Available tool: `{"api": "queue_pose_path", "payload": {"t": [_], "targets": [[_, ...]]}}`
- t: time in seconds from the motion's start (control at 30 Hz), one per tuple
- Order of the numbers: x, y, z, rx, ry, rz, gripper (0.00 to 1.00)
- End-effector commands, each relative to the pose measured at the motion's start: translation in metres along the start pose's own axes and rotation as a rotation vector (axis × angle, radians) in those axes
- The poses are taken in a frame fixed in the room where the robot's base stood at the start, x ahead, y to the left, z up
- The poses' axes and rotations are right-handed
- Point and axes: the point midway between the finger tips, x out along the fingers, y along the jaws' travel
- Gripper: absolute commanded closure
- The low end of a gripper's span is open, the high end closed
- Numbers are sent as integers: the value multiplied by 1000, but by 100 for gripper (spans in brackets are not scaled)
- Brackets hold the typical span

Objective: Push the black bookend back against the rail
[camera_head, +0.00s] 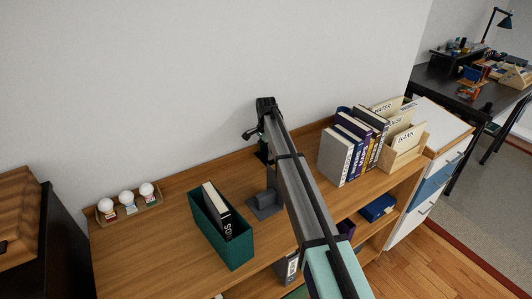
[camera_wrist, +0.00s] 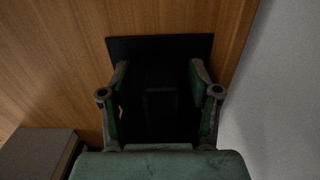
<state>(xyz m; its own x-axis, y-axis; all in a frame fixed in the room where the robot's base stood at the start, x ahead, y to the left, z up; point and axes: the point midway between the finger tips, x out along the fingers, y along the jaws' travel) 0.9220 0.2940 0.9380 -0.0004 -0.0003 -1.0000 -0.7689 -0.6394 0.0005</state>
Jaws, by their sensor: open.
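The black bookend (camera_wrist: 160,46) shows in the wrist view as a dark flat plate on the wood, with a dark upright part in shadow below it. My gripper (camera_wrist: 159,72) is open, with one green-padded finger on each side of the dark part; I cannot tell whether they touch it. In the head view my gripper (camera_head: 261,143) points down at the back of the shelf top, near the wall. There my arm and gripper hide most of the bookend. I cannot clearly make out the rail along the back edge.
A grey bookend (camera_head: 264,206) stands in front of my gripper. Upright books (camera_head: 335,160) and a wooden file holder (camera_head: 401,157) stand right. The wall (camera_head: 180,90) is close behind.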

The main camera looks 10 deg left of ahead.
Motion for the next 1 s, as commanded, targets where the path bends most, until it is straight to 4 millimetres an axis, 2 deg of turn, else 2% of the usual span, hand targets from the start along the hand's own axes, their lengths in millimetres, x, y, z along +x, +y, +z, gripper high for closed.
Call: {"api": "queue_pose_path", "payload": {"t": [0.17,0.4,0.6,0.8,1.0], "targets": [[-22,-1,0,0,1,-2,38],[-69,-1,0,0,1,-2,38],[-100,-1,0,0,0,-1,38],[-115,0,0,0,0,-1,38],[-116,0,0,0,0,0,38]]}}
